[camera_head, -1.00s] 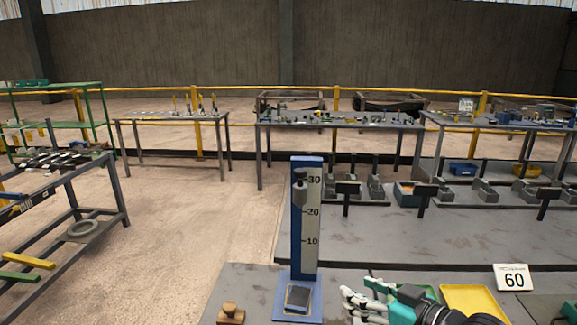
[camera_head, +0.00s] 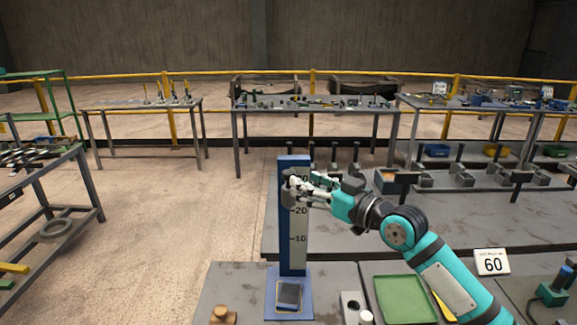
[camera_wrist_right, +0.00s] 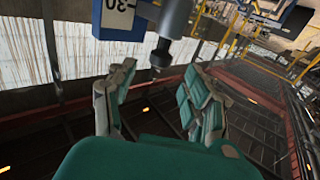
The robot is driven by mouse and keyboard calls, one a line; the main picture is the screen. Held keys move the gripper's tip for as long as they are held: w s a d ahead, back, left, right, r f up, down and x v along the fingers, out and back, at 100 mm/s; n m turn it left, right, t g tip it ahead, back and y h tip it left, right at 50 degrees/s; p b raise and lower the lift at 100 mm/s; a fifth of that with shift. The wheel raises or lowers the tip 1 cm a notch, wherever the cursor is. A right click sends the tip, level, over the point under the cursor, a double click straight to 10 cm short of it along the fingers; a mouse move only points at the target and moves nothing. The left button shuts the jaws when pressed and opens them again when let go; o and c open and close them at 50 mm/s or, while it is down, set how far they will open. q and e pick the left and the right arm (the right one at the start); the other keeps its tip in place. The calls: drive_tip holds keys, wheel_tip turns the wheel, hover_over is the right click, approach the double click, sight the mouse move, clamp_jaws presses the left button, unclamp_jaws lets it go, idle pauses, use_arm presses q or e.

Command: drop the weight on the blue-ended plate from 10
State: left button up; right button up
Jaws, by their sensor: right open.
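A blue upright stand (camera_head: 294,162) with a white scale marked 10, 20 and 30 stands on a blue base (camera_head: 271,312). A dark grey weight (camera_head: 288,194) hangs at the front of the scale, between the 20 and 30 marks. It also shows in the right wrist view (camera_wrist_right: 172,20). A dark plate (camera_head: 288,295) with a tan border lies on the base below; I cannot make out blue ends. My right gripper (camera_head: 298,190) is open at the weight, its fingers (camera_wrist_right: 155,95) spread below the weight's tip in the wrist view. My left gripper is out of view.
A wooden knob block (camera_head: 222,314) stands left of the base. A green tray (camera_head: 405,300) and a sign reading 60 (camera_head: 491,262) lie to the right. Several spring devices stand on the bench behind. My right arm crosses over the bench.

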sight(288, 171)
drive_tip(key=p+x, duration=0.1)
drive_tip(key=x, duration=0.5)
drive_tip(key=shift+w+a+f, duration=0.1)
drive_tip(key=shift+w+a, duration=0.15)
clamp_jaws()
drive_tip(key=shift+w+a+f, duration=0.15)
drive_tip(key=shift+w+f, duration=0.05)
drive_tip(key=shift+w, duration=0.05)
idle(0.4)
